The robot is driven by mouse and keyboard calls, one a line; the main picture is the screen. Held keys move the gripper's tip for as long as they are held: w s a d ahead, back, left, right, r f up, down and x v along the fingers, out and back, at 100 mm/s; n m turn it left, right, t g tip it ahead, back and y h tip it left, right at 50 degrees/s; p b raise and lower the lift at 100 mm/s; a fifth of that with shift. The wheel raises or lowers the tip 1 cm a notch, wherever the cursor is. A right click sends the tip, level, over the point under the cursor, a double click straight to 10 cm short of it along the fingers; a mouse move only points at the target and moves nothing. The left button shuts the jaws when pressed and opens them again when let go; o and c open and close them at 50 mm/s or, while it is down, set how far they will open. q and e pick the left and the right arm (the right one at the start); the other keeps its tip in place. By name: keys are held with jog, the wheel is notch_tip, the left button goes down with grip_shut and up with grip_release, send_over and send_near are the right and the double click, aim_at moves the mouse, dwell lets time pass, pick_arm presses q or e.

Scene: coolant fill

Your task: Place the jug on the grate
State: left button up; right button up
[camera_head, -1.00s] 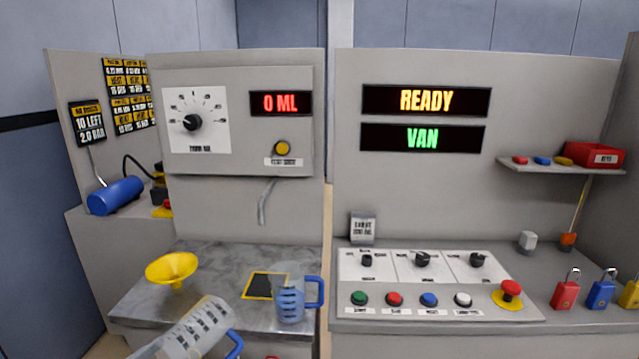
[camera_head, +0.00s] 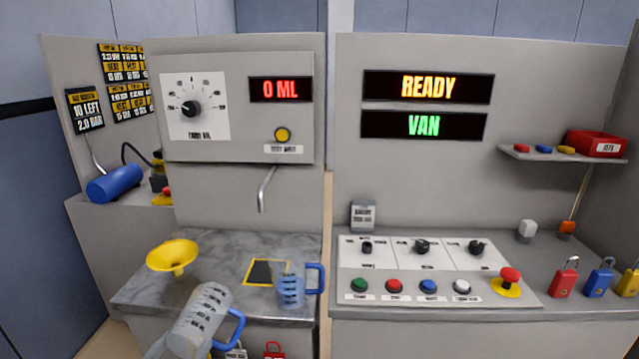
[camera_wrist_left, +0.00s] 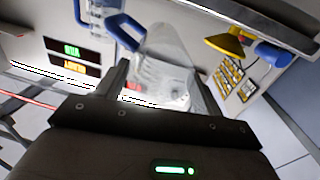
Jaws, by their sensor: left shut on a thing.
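A clear jug with dark markings and a blue handle (camera_head: 203,312) is at the lower left of the head view, tilted. My left gripper (camera_wrist_left: 155,92) is shut on this jug, whose clear body (camera_wrist_left: 165,62) lies between its fingers in the left wrist view. In the head view the gripper is mostly cut off by the lower edge. The grate (camera_head: 262,272), a dark square with a yellow border, is on the grey counter below the spout. A second jug with a blue handle (camera_head: 290,290) stands upright at the grate's front right. My right gripper is not in view.
A yellow funnel (camera_head: 173,256) stands on the counter (camera_head: 222,258), left of the grate. A metal spout (camera_head: 266,188) hangs above the grate. The button panel (camera_head: 420,290) is to the right, past a gap. Padlocks (camera_head: 563,283) stand at the far right.

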aim_at(199, 339)
pick_arm(q)
jog(key=shift+w+d+r+n+y, duration=0.15)
jog(key=shift+d+r+n+y, duration=0.1)
jog(key=shift+n+y, duration=0.45)
jog(key=shift+d+y, duration=0.35)
jog(key=shift+y, duration=0.25)
jog(key=shift+w+d+r+n+y, duration=0.15)
jog(key=shift+d+r, duration=0.2)
jog(key=shift+d, duration=0.25)
jog(key=shift+w+d+r+n+y, duration=0.15)
jog(key=shift+d+r, duration=0.2)
jog(key=shift+d, duration=0.25)
jog(key=shift+s+a, duration=0.1)
jog(key=shift+s, duration=0.05)
